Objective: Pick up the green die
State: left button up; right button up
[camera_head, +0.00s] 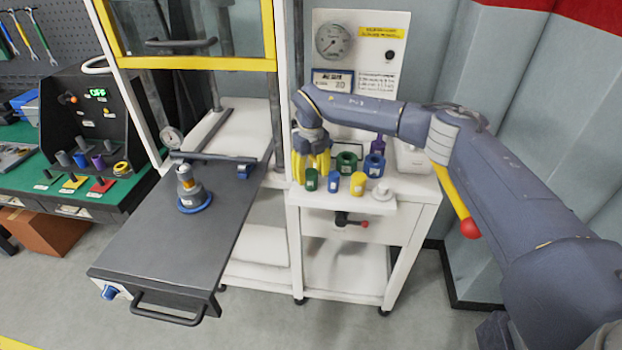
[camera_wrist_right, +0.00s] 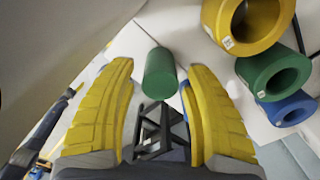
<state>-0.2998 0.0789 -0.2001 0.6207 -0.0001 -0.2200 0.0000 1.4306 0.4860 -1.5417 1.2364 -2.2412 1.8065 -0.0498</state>
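The green die (camera_head: 311,180), a small upright cylinder, stands on the white bench at the left of a front row with a blue die (camera_head: 334,181) and a yellow die (camera_head: 357,183). My right gripper (camera_head: 314,160) has yellow fingers pointing down, just behind the green die. In the right wrist view, the green die (camera_wrist_right: 160,75) shows between and beyond the open fingertips of the right gripper (camera_wrist_right: 160,72), with space on both sides. A blue part shows at the right-hand finger, mostly hidden. My left gripper is not in view.
A green ring (camera_head: 346,163), a blue ring (camera_head: 374,165) and a purple piece (camera_head: 378,145) stand behind the row. A yellow ring (camera_wrist_right: 248,22) is near the right-hand finger. A dark sliding table (camera_head: 170,245) extends left.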

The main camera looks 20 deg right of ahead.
grip_shut()
jog(key=shift+r, duration=0.15)
